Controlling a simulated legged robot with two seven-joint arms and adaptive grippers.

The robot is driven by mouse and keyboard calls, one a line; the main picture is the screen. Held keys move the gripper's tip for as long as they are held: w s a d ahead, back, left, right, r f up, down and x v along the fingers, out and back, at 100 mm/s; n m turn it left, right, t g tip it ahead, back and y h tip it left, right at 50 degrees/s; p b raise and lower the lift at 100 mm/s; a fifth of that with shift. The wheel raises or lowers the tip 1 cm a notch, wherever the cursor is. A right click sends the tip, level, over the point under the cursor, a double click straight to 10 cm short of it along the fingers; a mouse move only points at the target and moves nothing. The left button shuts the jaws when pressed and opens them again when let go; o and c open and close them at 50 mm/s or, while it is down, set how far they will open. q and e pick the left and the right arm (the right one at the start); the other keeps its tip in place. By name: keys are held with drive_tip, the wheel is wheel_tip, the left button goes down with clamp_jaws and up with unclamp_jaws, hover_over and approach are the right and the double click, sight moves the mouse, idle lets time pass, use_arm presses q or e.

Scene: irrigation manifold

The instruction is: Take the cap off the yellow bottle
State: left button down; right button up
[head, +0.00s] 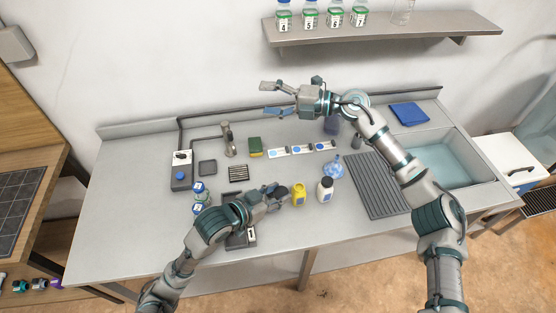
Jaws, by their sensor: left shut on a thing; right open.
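A white bottle with a dark cap (325,189) stands just right of the yellow bottle. A clear blue jug (333,166), ribbed drainboard (371,185) and sink (447,165) lie further right.

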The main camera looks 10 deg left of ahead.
drive_tip(key=s+a+f+n+g+h, duration=0.2)
drive_tip(key=s+a+n+h, duration=0.1)
drive_tip(key=s+a+n, duration=0.15)
use_arm(q)
drive_tip(key=shift+a, duration=0.1)
use_arm(e)
drive_tip(key=n+h, duration=0.9)
drive_tip(key=h, duration=0.5)
hover_over(278, 190)
wheel_tip(278, 190, down, 7)
drive_tip(key=shift+t, duration=0.4)
wheel_tip(278, 190, down, 10)
drive_tip(key=shift+f, duration=0.2)
drive_tip(key=shift+a+f, duration=0.15)
drive_tip(key=shift+f, duration=0.45)
